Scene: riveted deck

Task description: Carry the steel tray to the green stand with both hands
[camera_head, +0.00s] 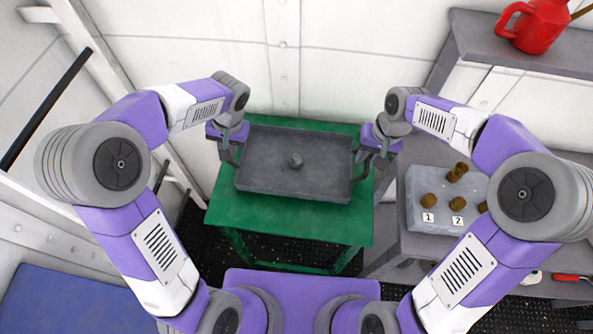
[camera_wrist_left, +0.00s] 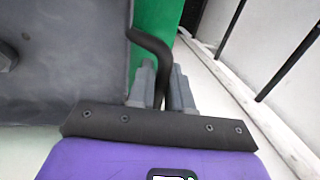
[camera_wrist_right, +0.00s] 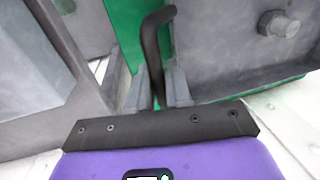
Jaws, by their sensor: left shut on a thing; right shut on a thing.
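My left gripper (camera_head: 230,150) is shut on the tray's left handle, a dark bent bar (camera_wrist_left: 160,60). My right gripper (camera_head: 372,150) is shut on the tray's right handle (camera_wrist_right: 150,50). The tray also shows in the left wrist view (camera_wrist_left: 75,60) and in the right wrist view (camera_wrist_right: 225,65). The tray looks about level.
At the right, a grey bench (camera_head: 415,245) holds a grey block (camera_head: 412,190) with brown cylinders and number labels. A red watering can (camera_head: 535,28) stands on a grey shelf (camera_head: 475,40). White walls close in behind and left. A blue mat (camera_head: 45,300) lies lower left.

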